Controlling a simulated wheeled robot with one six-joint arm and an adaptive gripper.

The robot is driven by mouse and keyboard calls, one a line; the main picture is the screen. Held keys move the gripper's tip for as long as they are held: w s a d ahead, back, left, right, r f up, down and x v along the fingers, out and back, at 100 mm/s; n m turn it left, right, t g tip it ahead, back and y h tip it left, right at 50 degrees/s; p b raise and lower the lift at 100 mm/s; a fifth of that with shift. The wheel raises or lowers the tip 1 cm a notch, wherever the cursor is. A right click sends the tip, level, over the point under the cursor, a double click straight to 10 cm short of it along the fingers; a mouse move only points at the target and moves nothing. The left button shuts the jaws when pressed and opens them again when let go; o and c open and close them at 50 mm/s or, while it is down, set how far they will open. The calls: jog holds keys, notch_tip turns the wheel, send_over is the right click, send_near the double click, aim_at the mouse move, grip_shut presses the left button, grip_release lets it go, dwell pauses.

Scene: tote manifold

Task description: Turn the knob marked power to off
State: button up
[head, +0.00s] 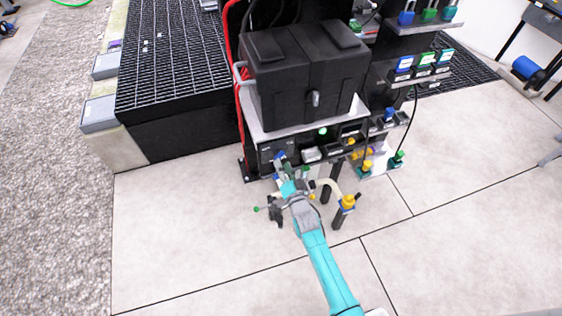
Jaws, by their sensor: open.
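My arm reaches up from the bottom of the head view to the front of a black machine panel (265,152). My gripper (281,177) is at the panel's lower left and is open. It looks small, and I cannot tell whether it touches anything. A small blue part (280,155) shows on the panel just above the gripper. A round green light or button (322,131) sits to its right. The labels are too small to read, so I cannot tell which part is the power knob or how it is turned. My wrist hides some of the panel's lower front.
A black tote (300,75) stands on the machine's top. Racks of coloured padlocks (428,14) and labelled boxes (424,59) are at right. A pipe with a yellow-topped valve (347,203) stands right of my wrist. Black grating (170,55) is at left. The front floor is clear.

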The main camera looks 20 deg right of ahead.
aim_at(279, 156)
jog(key=shift+w, duration=1.35)
grip_shut()
jog(key=shift+n, duration=0.4)
jog(key=shift+d+n, duration=0.15)
jog(key=shift+n, duration=8.45)
